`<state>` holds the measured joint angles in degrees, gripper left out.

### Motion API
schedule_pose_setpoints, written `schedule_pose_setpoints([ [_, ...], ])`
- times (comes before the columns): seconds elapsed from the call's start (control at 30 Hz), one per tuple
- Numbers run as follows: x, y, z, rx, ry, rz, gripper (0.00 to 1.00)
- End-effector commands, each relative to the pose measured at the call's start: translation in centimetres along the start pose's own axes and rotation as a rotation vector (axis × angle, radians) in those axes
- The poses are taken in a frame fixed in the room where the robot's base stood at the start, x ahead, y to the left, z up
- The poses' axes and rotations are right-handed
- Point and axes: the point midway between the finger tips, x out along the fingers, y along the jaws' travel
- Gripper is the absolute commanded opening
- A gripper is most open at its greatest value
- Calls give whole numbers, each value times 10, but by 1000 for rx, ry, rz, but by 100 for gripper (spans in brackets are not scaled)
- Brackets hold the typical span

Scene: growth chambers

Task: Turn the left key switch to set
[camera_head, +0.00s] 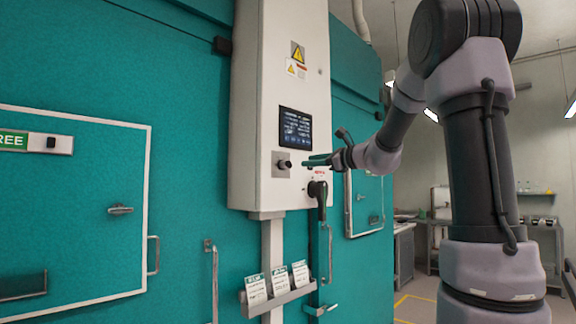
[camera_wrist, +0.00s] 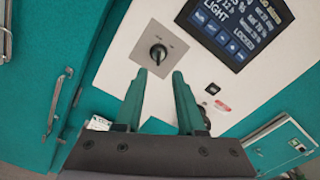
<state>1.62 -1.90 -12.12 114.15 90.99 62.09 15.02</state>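A key switch with a black knob on a square grey plate (camera_head: 281,164) is on the white control cabinet, below and left of its screen. In the wrist view the black knob (camera_wrist: 158,54) lies just beyond my fingertips, roughly in line with the gap between them. The small lettering around it is too blurred to read. My gripper (camera_head: 308,161) is in front of the cabinet, to the right of the switch. Its two green fingers (camera_wrist: 159,75) are apart with nothing between them, and appear not to touch the knob.
A dark screen (camera_head: 295,127) shows "LIGHT" and "LOCKED" in the wrist view (camera_wrist: 238,30). A black handle (camera_head: 318,190) juts out low on the cabinet, below my gripper. A rack with cards (camera_head: 282,297) hangs lower down. A teal door (camera_head: 75,215) is at left.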

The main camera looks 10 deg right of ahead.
Motion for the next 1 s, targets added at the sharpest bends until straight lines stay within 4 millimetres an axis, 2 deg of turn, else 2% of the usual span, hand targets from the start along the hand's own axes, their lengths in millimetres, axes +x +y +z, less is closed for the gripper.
schedule_pose_setpoints([
  [0.3, 57, 2, 0, -3, 1, 6, 38],
  [0.5, 88, 2, 0, -3, 0, 5, 38],
  [0.7, 101, 2, 0, -3, 1, 4, 38],
  [0.97, 102, 2, 0, -4, 1, 4, 38],
  [1.0, 102, 2, 0, -4, 1, 4, 27],
])
